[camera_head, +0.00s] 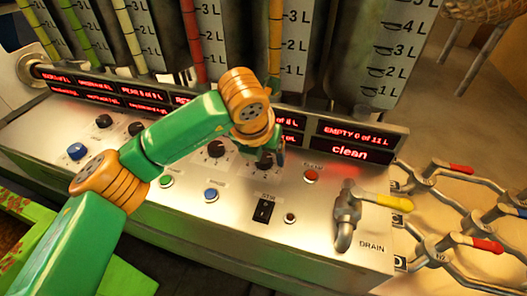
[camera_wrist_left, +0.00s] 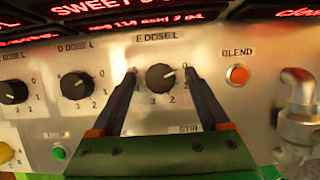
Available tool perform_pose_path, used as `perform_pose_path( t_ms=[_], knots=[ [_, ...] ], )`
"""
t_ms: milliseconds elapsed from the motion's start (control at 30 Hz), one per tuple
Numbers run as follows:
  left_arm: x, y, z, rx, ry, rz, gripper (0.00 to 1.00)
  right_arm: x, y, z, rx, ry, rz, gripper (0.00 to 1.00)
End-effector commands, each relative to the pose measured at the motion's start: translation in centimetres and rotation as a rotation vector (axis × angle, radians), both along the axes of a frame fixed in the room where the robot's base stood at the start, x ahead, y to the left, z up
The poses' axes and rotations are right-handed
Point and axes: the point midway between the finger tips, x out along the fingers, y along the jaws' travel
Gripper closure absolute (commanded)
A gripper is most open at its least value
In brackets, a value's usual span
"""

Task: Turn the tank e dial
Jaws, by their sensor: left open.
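The tank E dial is a black round knob (camera_wrist_left: 160,78) under the label "E DOSE L", with a scale of numbers around it. In the left wrist view my left gripper (camera_wrist_left: 160,85) is open, with one dark finger on each side of this knob. I cannot tell whether the fingers touch it. The knob's white pointer line points to the upper right. In the head view the E dial (camera_head: 265,160) is partly hidden by my left gripper (camera_head: 278,148) and wrist above it. My right gripper is not in view.
The D dial (camera_wrist_left: 75,86) is left of the E dial. An orange BLEND button (camera_wrist_left: 237,75) is to its right. A metal drain tap (camera_head: 346,215) with a yellow handle stands at the panel's right. Pipes with red valve handles (camera_head: 487,244) are further right. Red displays (camera_head: 355,141) line the back.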

Motion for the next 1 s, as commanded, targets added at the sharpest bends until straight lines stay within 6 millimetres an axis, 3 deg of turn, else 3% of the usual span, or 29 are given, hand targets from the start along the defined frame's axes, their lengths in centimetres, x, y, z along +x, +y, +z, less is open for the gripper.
perform_pose_path(
  t_ms=[67,100,300,367,400,733,1000],
  knots=[
    [0.0,0.0,0.0,0.000,0.000,0.000,0.21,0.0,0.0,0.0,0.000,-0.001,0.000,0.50],
    [0.0,0.0,0.0,0.000,0.000,0.000,0.27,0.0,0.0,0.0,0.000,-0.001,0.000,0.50],
    [0.0,0.0,0.0,-0.001,0.000,0.001,0.81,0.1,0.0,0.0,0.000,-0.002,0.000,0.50],
    [0.0,0.0,0.0,-0.001,0.000,0.001,0.97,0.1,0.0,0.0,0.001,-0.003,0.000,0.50],
    [0.0,0.0,0.0,-0.001,0.000,0.001,1.00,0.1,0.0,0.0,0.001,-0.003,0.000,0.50],
    [0.1,0.1,0.0,-0.003,-0.002,-0.057,1.00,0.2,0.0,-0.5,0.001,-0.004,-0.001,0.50],
    [0.2,0.2,0.0,-0.003,-0.003,-0.252,1.00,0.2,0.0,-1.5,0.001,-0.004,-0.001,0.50]
  ],
)
